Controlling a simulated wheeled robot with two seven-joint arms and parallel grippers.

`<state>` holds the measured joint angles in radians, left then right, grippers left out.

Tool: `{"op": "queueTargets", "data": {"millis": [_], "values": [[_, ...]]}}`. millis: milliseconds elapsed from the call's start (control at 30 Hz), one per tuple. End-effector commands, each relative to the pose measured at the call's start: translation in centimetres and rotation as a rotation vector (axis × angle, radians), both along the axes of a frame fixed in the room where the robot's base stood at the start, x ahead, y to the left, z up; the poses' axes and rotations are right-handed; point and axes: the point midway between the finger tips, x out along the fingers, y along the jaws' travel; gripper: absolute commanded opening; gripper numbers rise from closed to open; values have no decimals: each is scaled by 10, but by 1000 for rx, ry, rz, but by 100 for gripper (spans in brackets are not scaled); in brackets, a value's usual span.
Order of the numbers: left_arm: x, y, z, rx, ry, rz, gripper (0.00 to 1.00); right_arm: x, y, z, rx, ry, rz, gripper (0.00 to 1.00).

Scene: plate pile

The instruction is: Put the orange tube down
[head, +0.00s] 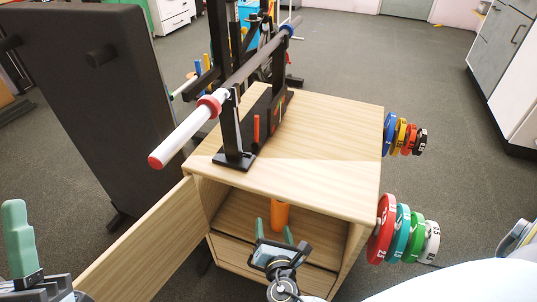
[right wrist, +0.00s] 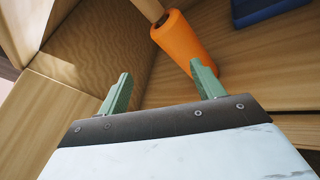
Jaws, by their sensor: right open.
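The orange tube (head: 280,214) is inside the open compartment of the wooden cabinet (head: 345,125), partly hidden under its top. In the right wrist view the tube (right wrist: 183,44) lies just beyond the fingertips, nearer the right finger, with a pale wooden rod at its upper end. My right gripper (head: 275,233) is open at the compartment's front; in its wrist view the green fingers (right wrist: 160,80) are apart with nothing between them. I cannot tell whether the right finger touches the tube. My left gripper (head: 16,240) is at the lower left edge, only partly in view.
The cabinet's open door (head: 145,240) stands out to the left. A barbell (head: 190,135) on black stands crosses the cabinet top. Coloured weight plates (head: 380,228) hang on the right side. A dark blue object (right wrist: 262,8) is near the tube.

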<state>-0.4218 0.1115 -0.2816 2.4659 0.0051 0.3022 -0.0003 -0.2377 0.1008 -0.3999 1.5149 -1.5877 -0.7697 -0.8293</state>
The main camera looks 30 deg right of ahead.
Motion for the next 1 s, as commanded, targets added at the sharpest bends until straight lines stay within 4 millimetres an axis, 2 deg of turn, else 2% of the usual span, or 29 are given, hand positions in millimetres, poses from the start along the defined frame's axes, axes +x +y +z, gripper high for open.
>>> {"op": "queueTargets", "data": {"millis": [33, 167, 267, 367, 400, 467, 500, 600, 633, 700, 800, 1000], "values": [[0, 0, 0, 0, 0, 0, 33, 5, 12, 11, 197, -27, 20, 67], [0, 0, 0, 0, -1, 0, 33, 14, 52, 51, 737, -109, 98, 67], [0, 0, 0, 0, -1, 0, 33, 16, 81, 104, 1150, -188, 187, 67], [0, 0, 0, 0, -1, 1, 33, 10, 102, 173, 1560, -272, 308, 67], [0, 0, 0, 0, -1, 1, 33, 4, 107, 204, 1721, -305, 366, 67], [0, 0, 0, 0, -1, 1, 33, -8, 109, 250, 1950, -351, 462, 67], [0, 0, 0, 0, -1, 1, 33, -17, 108, 280, 2089, -376, 529, 67], [0, 0, 0, 0, -1, 1, 33, -42, 98, 342, 2382, -423, 694, 67], [0, 0, 0, 0, -1, 0, 33, -49, 94, 357, 2452, -433, 739, 67], [0, 0, 0, 0, -1, 0, 33, -63, 85, 384, 2581, -447, 826, 67], [0, 0, 0, -1, -2, 0, 33, -76, 76, 405, 2689, -457, 906, 67], [0, 0, 0, -1, -2, 0, 33, -81, 72, 413, 2731, -458, 938, 67]]}}
